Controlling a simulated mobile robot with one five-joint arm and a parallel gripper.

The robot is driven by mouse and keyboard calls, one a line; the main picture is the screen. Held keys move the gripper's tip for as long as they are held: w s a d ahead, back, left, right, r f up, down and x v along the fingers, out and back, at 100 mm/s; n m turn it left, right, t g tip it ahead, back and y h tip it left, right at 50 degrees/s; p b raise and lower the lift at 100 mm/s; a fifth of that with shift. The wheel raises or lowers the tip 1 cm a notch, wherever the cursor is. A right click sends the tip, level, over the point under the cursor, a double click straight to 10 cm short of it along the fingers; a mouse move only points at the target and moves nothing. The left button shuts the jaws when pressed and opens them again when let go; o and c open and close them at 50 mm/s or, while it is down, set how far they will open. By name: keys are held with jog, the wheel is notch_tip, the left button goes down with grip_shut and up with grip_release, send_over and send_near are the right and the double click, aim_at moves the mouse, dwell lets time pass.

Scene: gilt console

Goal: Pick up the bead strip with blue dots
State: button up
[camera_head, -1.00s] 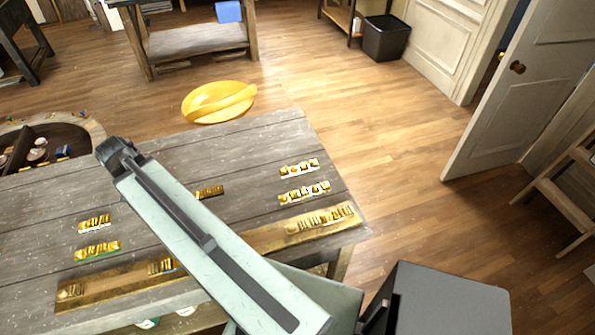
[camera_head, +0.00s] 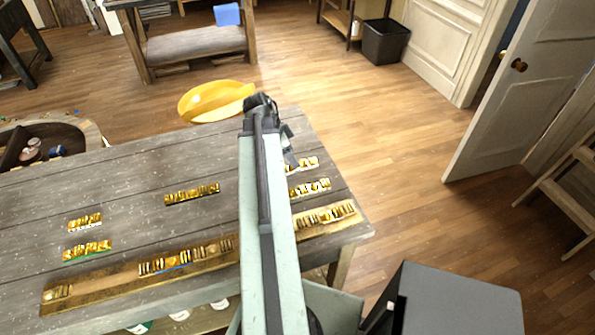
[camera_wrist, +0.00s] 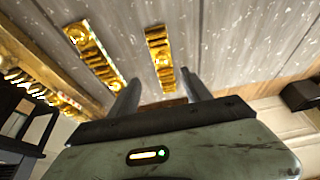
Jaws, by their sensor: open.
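Several gold bead strips lie on the grey plank table; their dot colours are too small to read. In the head view a strip on the gilt rail (camera_head: 108,283) shows a blue edge (camera_head: 183,259), but I cannot tell if it is the blue-dotted one. My gripper (camera_head: 289,150) is over the table's right part, partly hidden behind my arm, near two short strips, a far one (camera_head: 305,164) and a nearer one (camera_head: 312,186). In the wrist view my gripper (camera_wrist: 160,78) is open and empty; one strip (camera_wrist: 159,50) lies between the finger lines, another (camera_wrist: 92,50) to the left.
More strips lie at the table's left (camera_head: 85,221) and middle (camera_head: 192,194). Another strip (camera_head: 326,215) sits on the rail's right end. A yellow bowl (camera_head: 215,102) is beyond the far edge. Open floor (camera_head: 410,140) lies to the right, with a door (camera_head: 530,80) beyond.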

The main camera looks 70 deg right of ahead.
jog(key=b+x, duration=0.4)
jog(key=x, duration=0.1)
jog(key=shift+w+d+f+b, duration=0.15)
jog(key=shift+w+d+b, duration=0.15)
jog(key=shift+b, duration=0.1)
grip_shut()
